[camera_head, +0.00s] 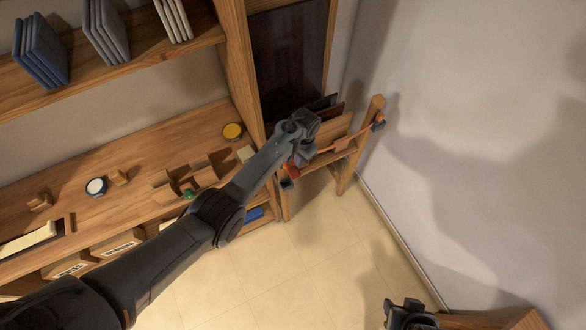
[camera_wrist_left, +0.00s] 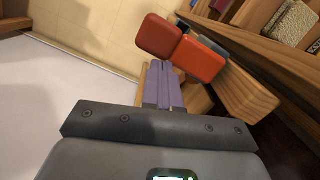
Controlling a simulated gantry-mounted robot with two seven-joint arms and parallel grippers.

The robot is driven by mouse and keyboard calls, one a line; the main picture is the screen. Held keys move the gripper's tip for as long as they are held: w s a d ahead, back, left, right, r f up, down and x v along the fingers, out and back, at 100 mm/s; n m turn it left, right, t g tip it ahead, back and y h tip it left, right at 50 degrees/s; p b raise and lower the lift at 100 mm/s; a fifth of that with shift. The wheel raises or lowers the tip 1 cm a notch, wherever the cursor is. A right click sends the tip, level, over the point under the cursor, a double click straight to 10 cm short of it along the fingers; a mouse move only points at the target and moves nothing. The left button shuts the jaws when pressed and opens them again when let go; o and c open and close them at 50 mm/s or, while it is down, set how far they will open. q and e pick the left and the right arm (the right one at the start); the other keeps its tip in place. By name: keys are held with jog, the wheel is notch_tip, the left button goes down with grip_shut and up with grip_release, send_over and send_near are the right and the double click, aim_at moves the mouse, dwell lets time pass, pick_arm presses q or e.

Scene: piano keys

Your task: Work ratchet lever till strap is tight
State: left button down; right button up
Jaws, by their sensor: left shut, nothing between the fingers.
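An orange strap (camera_head: 338,147) runs along the front of a wooden rack (camera_head: 349,163), up to a dark fitting (camera_head: 379,122) at its right post. The ratchet's red lever (camera_head: 291,171) is at the strap's left end. In the left wrist view the lever shows as two red-orange blocks (camera_wrist_left: 199,60) just beyond the fingertips. My left gripper (camera_head: 299,158) is at the ratchet, its fingers together and empty in the left wrist view (camera_wrist_left: 161,68). I cannot tell whether the fingertips touch the lever. My arm hides part of the ratchet. A dark part of my right gripper (camera_head: 408,314) shows at the bottom.
A wooden bench (camera_head: 130,200) with small blocks, a white-rimmed round tin (camera_head: 96,187) and a yellow tin (camera_head: 232,131) lies to the left. A white wall (camera_head: 480,120) is at right. The tiled floor (camera_head: 310,250) in front is clear.

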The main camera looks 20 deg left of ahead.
pick_arm(q)
jog(key=shift+w+d+r, duration=0.1)
jog(key=shift+w+d, duration=0.1)
jog(key=shift+w, duration=0.1)
pick_arm(e)
jog(key=shift+f, duration=0.45)
pick_arm(q)
notch_tip(320, 180, up, 11)
jog(key=w, duration=0.1)
jog(key=shift+d+p, duration=0.2)
jog(key=shift+p, duration=0.1)
pick_arm(e)
jog(key=shift+r, duration=0.35)
jog(key=shift+d, duration=0.15)
dwell(0.4)
